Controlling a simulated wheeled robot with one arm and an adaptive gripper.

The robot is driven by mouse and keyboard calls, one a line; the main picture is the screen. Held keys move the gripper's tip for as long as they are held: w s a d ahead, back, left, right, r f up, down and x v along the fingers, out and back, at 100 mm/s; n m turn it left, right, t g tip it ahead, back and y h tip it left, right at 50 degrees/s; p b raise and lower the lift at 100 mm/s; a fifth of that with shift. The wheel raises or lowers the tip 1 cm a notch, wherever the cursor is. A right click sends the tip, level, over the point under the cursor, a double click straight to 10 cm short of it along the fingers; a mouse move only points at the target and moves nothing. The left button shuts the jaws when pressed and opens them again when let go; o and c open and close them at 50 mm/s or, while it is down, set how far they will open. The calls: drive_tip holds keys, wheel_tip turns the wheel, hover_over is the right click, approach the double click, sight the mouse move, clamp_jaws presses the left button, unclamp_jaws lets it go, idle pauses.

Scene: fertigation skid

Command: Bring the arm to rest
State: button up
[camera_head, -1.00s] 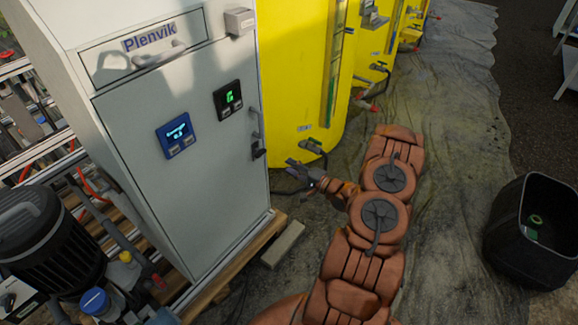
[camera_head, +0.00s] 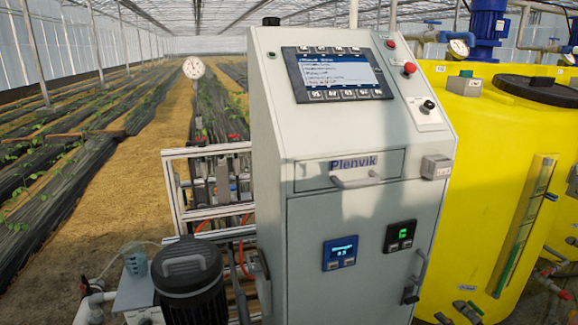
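My arm is out of view, apart from a small dark grey piece at the bottom edge that may be a fingertip of my gripper (camera_head: 441,318). It lies left of a grey valve (camera_head: 467,309) low on the yellow tank (camera_head: 492,180). Whether the gripper is open or shut is hidden. The grey Plenvik cabinet (camera_head: 345,235) stands upright in the middle, with a lit screen (camera_head: 338,70) on its sloped top and a closed drawer with a handle (camera_head: 355,182).
A black ribbed motor (camera_head: 188,282) stands left of the cabinet, beside a clear beaker (camera_head: 135,260). A metal pipe frame (camera_head: 205,150) with a gauge is behind. A sandy aisle and planted rows stretch back at the left.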

drive_tip(key=w+r+n+g+h, duration=0.4)
drive_tip(key=r+g, duration=0.1)
drive_tip(key=r, duration=0.1)
drive_tip(key=s+a+r+n+g+h, duration=0.2)
drive_tip(key=s+a+r+g, duration=0.25)
drive_tip(key=r, duration=0.35)
drive_tip(key=s+a+r+n+g+y, duration=0.1)
drive_tip(key=s+a+r+n+g, duration=0.25)
drive_tip(key=s+a, duration=0.8)
drive_tip(key=s+a+r+n+g+y, duration=0.15)
drive_tip(key=s+a+r, duration=0.5)
drive_tip(key=s, duration=0.75)
drive_tip(key=s+a+r+n+g+y, duration=0.1)
drive_tip(key=s+a+r+n+g, duration=0.25)
drive_tip(key=s+a, duration=0.85)
wheel_tip(320, 180, up, 12)
drive_tip(key=d+p, duration=0.1)
drive_tip(key=p, duration=1.1)
drive_tip(key=shift+f+m, duration=0.15)
drive_tip(key=shift+m, duration=0.2)
drive_tip(key=shift+o, duration=0.3)
drive_tip(key=shift+d+h, duration=0.1)
drive_tip(key=shift+h, duration=0.15)
